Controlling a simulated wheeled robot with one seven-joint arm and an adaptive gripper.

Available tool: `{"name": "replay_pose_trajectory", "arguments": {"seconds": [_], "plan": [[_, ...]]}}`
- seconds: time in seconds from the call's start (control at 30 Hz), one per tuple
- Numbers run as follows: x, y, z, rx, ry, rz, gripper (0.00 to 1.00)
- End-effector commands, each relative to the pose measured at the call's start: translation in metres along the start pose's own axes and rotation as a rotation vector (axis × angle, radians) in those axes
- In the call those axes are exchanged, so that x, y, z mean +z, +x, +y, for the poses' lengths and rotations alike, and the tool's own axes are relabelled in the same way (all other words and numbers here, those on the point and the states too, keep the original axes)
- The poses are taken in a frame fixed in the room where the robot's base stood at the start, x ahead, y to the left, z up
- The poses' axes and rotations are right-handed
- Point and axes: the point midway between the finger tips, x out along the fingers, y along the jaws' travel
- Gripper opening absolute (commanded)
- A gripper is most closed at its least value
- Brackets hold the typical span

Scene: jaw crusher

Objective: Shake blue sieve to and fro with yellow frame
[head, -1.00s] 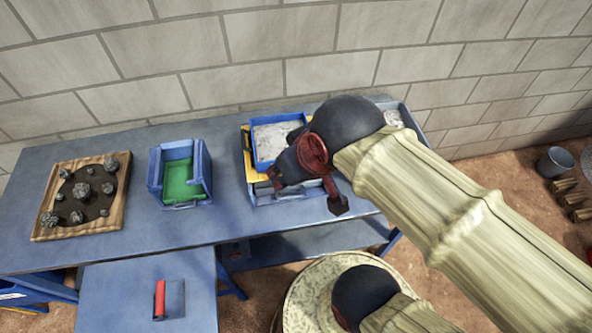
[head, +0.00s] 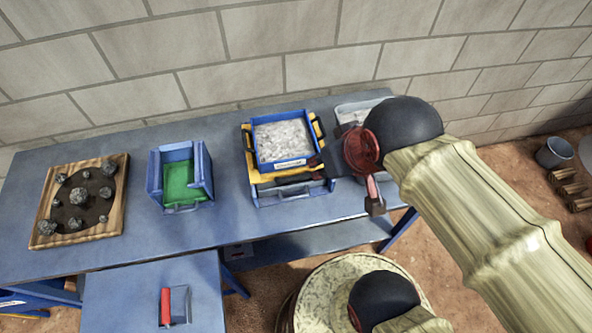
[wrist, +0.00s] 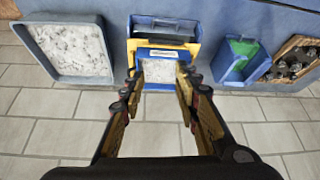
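The blue sieve (head: 288,164), filled with pale grey gravel, sits in the yellow frame (head: 262,178) on top of a blue bin (head: 290,196). The frame has dark grips at its left and right sides. Nothing is held between the fingers. I cannot tell whether they touch anything.
A grey tray of pale gravel (wrist: 107,72) stands beside the frame, partly behind my arm in the head view. A blue bin with a green inside (head: 208,172) and a wooden tray of rocks (head: 122,190) stand left. A red-handled tool (head: 166,306) lies on the lower table.

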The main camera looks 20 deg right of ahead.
Motion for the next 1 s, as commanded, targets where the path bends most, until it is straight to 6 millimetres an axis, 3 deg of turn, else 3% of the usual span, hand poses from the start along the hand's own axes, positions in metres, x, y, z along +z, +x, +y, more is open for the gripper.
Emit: {"name": "replay_pose_trajectory", "arguments": {"seconds": [0.07, 0.27, 0.5, 0.7, 0.77, 0.87, 1.0], "plan": [[0.003, 0.007, -0.009, -0.015, -0.028, -0.025, 0.32], [0.017, 0.066, -0.042, -0.038, -0.194, -0.229, 0.32], [0.02, 0.155, -0.069, 0.024, -0.67, -0.464, 0.32], [0.006, 0.22, -0.074, 0.072, -1.123, -0.578, 0.32], [-0.006, 0.23, -0.07, 0.085, -1.229, -0.59, 0.32], [-0.029, 0.23, -0.067, 0.103, -1.354, -0.577, 0.32], [-0.033, 0.229, -0.063, 0.098, -1.442, -0.587, 0.32]]}}
